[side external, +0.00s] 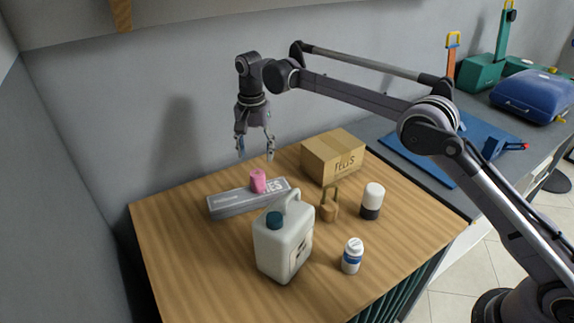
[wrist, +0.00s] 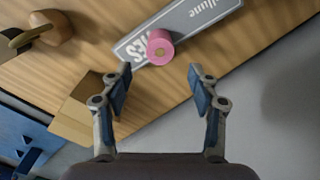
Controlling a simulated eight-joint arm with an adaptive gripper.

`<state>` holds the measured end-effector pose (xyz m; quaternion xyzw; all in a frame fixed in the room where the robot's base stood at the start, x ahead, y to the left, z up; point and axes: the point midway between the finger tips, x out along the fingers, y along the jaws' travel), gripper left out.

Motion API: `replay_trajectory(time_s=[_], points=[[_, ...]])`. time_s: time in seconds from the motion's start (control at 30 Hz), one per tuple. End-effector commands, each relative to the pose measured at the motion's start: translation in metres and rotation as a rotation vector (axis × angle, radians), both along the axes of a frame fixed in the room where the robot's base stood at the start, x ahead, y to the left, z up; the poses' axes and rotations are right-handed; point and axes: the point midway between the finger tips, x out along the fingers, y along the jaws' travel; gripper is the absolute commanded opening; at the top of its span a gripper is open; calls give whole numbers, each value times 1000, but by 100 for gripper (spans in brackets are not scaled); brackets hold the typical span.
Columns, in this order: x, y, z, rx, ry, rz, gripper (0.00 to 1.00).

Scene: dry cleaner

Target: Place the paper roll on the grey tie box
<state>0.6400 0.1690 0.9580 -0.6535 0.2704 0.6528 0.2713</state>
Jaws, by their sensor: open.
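The paper roll is a small pink roll (side external: 258,181) that stands upright on the grey tie box (side external: 229,203), near the middle of its top. In the wrist view the pink roll (wrist: 160,46) sits on the grey box (wrist: 196,17), partly covering its white lettering. My gripper (side external: 256,156) is open and empty, above the box and apart from the roll. In the wrist view my gripper's two fingers (wrist: 160,76) are spread wide, with the roll beyond their tips.
A cardboard box (side external: 333,157) stands right of the grey box. A white jug (side external: 284,243) with a dark cap stands in front of it. A padlock (side external: 329,207), a white-and-black container (side external: 372,201) and a pill bottle (side external: 352,256) stand to the right. The table's left front is clear.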

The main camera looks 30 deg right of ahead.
Motion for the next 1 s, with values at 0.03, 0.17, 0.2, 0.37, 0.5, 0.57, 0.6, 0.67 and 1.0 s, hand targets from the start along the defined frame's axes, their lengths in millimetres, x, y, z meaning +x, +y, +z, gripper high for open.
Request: replay_trajectory(time_s=[0.03, 0.17, 0.2, 0.37, 0.5, 0.57, 0.6, 0.67, 1.0], points=[[0, 0, 6, 0, 0, 0, 61], [0, 0, 16, 0, 0, 0, 61], [0, 0, 18, 0, 0, 0, 61], [-2, -5, 31, 3, -11, 14, 61], [-11, -19, 55, 10, -50, 62, 61], [-18, -27, 68, 13, -74, 92, 61], [-23, -33, 77, 14, -89, 112, 61], [-32, -41, 89, 15, -115, 143, 61], [-101, -88, 135, -3, -254, 316, 61]])
